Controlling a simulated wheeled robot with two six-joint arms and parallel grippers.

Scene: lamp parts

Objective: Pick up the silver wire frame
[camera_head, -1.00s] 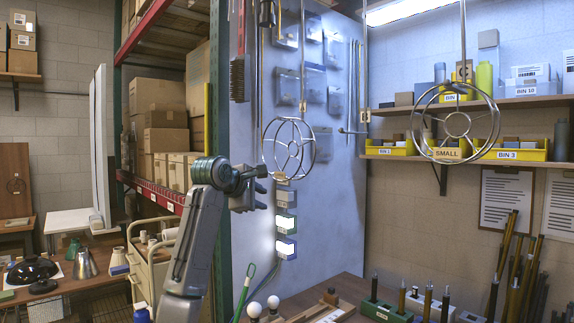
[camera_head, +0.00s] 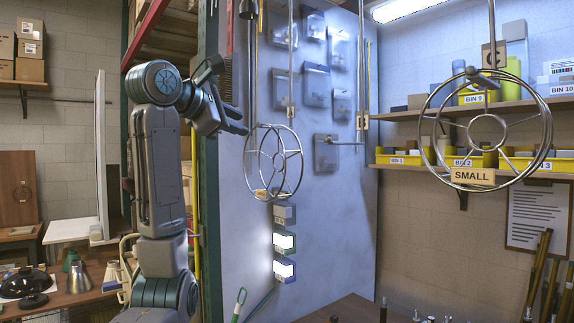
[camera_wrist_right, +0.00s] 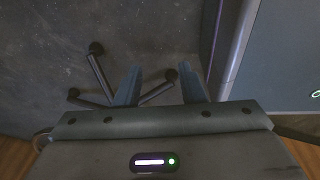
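Two silver wire frames hang on rods in the head view. One round wire frame (camera_head: 273,187) hangs in the middle, before the grey panel, with a small tan tag at its lower edge. A larger-looking wire frame (camera_head: 429,126) hangs at the right with a tag reading SMALL. My left gripper (camera_head: 229,132) is raised just left of and slightly above the middle frame. Its fingers look apart and empty, and no contact with the frame shows. In the right wrist view my right gripper (camera_wrist_right: 160,84) is open, with nothing between its fingers.
Shelves with yellow bins (camera_head: 404,159) stand behind the right frame. A green rack post stands behind my left arm. Dark rods (camera_wrist_right: 98,75) lie beyond my right gripper.

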